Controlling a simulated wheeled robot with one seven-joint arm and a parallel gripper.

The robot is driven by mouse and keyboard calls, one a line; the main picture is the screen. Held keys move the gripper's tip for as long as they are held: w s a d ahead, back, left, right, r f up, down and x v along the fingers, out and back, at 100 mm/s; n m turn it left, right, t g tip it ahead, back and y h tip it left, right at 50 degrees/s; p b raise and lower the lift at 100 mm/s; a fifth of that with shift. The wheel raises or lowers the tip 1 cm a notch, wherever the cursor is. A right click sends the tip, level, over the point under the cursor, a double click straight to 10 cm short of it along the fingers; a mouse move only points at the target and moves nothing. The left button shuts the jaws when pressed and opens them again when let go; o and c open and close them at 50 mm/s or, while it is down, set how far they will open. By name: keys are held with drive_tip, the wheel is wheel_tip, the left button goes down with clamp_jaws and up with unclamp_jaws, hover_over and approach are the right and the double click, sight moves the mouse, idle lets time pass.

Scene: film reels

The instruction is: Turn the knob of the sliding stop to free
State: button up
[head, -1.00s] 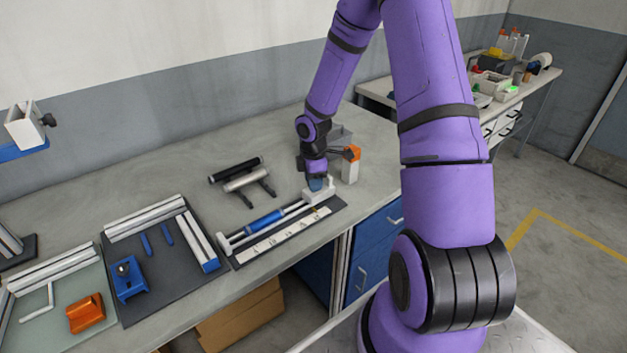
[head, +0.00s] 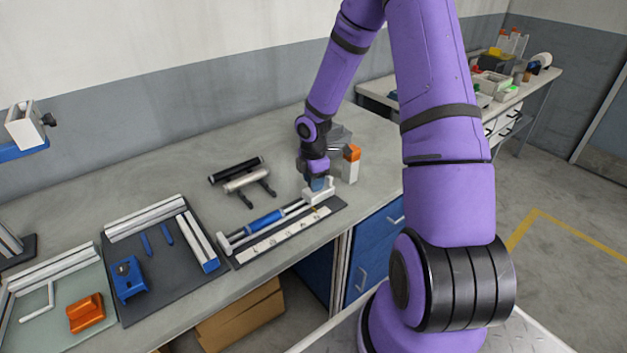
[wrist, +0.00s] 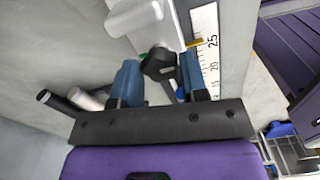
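The sliding stop (wrist: 142,18) is a white block at the right end of a ruled rail on the bench. It also shows in the head view (head: 318,192). Its dark knob (wrist: 158,63) sits between the two blue fingers of my gripper (wrist: 159,72). A small green mark shows at the knob's left edge. In the head view my gripper (head: 317,184) points down onto the stop and hides the knob. The knob's pointer setting is not clear.
The white scale (head: 285,235) runs along the rail, with a blue-sleeved rod (head: 264,222) beside it. A white post with an orange top (head: 351,164) stands close right of my gripper. Black and silver cylinders (head: 236,170) lie to the left.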

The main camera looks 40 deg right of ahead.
drive_tip(key=o, duration=0.3)
drive_tip(key=shift+r, duration=0.1)
wheel_tip(320, 180, up, 11)
drive_tip(key=shift+f, duration=0.2)
drive_tip(key=shift+r, duration=0.1)
idle(0.6)
drive_tip(key=s+a+r+m+t+h, duration=0.1)
drive_tip(key=s+a+r+m, duration=0.35)
drive_tip(key=r, duration=0.45)
drive_tip(key=s+a+r+m+t+h, duration=0.1)
drive_tip(key=s+a+r+m, duration=0.4)
drive_tip(key=r, duration=0.5)
drive_tip(key=s+a+r+m+t+y, duration=0.1)
drive_tip(key=s+a+r+m, duration=0.1)
drive_tip(key=s, duration=0.6)
drive_tip(key=s+a+r+m+t+y, duration=0.1)
drive_tip(key=s+a+r+m+t, duration=0.1)
drive_tip(key=s+r+m, duration=0.3)
drive_tip(key=s, duration=0.4)
drive_tip(key=shift+r, duration=0.15)
